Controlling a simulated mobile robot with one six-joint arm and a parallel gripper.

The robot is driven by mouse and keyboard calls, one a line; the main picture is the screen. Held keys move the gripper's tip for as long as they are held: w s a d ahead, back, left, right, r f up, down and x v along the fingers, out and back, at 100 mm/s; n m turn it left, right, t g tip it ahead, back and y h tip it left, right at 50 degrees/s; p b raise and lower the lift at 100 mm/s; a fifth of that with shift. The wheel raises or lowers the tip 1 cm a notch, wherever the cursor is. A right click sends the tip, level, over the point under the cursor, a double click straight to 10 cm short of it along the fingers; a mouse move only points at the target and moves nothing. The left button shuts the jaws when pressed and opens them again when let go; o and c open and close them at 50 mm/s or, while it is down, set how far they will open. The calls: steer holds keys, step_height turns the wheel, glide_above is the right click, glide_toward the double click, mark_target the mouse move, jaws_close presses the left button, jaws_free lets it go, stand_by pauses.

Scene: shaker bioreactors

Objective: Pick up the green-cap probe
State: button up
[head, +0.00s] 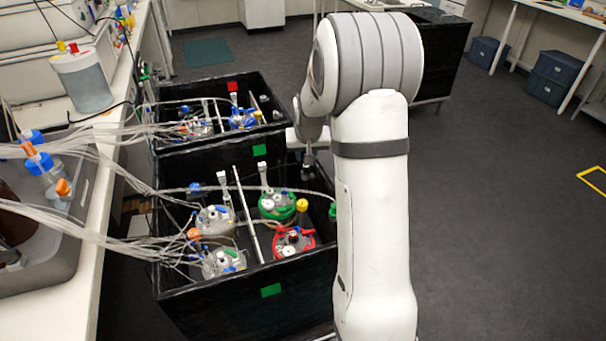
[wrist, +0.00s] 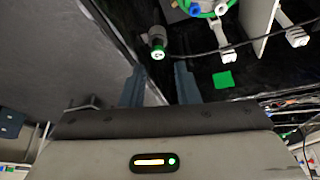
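The green-cap probe (wrist: 158,48) shows in the wrist view as a grey-white cylinder with a green ring at its end. It sits just inside the black bin's side wall. In the head view a green piece at the bin's right edge (head: 333,211) may be the same probe; my arm partly covers it. My gripper (wrist: 160,80) has its two fingers apart, with nothing between them. The probe appears just beyond the fingertips, in line with the gap. In the head view my gripper (head: 308,164) is small and dark over the far right part of the bin.
The near black bin (head: 215,290) holds several lidded vessels, including a green-ringed one (head: 268,212) and a red-ringed one (head: 280,252). A dark cable (wrist: 200,52) runs from beside the probe. Clear tubes (head: 110,232) cross the bin's left wall. Floor on the right is open.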

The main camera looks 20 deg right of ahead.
mark_target(306, 174)
steer(key=shift+d+p+x, duration=0.2)
steer(key=shift+p+x, duration=0.25)
steer(key=shift+x, duration=3.3)
steer(key=shift+r, duration=0.1)
steer(key=shift+c, duration=0.6)
jaws_close()
